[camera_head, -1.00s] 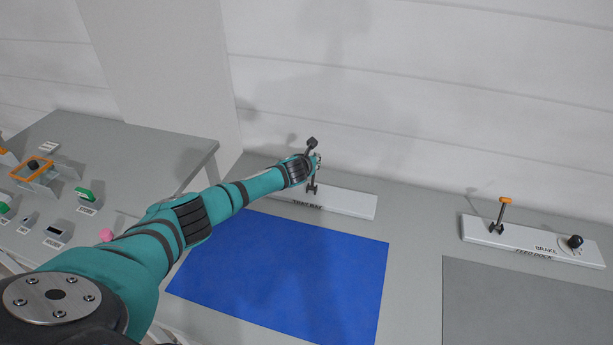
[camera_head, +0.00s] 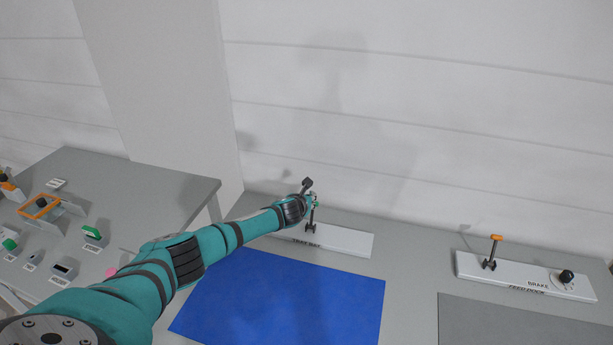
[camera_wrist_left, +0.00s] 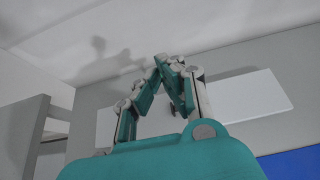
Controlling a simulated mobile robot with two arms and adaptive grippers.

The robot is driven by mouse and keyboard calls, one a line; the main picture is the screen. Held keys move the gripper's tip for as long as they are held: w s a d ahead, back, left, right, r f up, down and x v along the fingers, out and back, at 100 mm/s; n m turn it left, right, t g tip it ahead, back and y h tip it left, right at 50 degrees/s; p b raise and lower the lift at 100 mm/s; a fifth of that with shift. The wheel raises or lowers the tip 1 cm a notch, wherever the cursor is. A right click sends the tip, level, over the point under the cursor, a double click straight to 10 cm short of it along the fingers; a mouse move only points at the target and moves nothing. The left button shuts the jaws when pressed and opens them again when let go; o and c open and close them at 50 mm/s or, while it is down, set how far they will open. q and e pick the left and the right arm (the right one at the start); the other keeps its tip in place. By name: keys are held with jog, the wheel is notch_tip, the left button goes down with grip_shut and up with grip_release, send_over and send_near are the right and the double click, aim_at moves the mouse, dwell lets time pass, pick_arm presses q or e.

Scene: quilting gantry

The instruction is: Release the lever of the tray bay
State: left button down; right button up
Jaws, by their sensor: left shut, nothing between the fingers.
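The tray bay's white base plate (camera_head: 345,241) stands at the back of the table, behind a blue mat. Its lever (camera_head: 312,219) rises from a dark foot on the plate, and its top is hidden at my gripper. My left gripper (camera_head: 314,202) is at the upper part of the lever, shut with nothing held. In the left wrist view its fingertips (camera_wrist_left: 169,62) come together above the white plate (camera_wrist_left: 245,96). Whether the fingers touch the lever cannot be told. My right gripper is not in view.
The blue mat (camera_head: 290,300) lies in front of the plate. To the right, the feed dock plate (camera_head: 520,278) carries an orange-topped lever (camera_head: 495,238) and a dark brake knob (camera_head: 566,276). A side table (camera_head: 150,190) at left holds several small items. A wall stands close behind.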

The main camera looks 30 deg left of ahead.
pick_arm(q)
notch_tip(320, 180, up, 10)
jog(key=s+b, duration=0.1)
jog(key=s, duration=0.1)
jog(key=shift+d, duration=0.25)
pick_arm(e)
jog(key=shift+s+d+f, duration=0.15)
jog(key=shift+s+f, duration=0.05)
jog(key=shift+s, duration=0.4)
pick_arm(q)
jog(key=shift+d, duration=0.1)
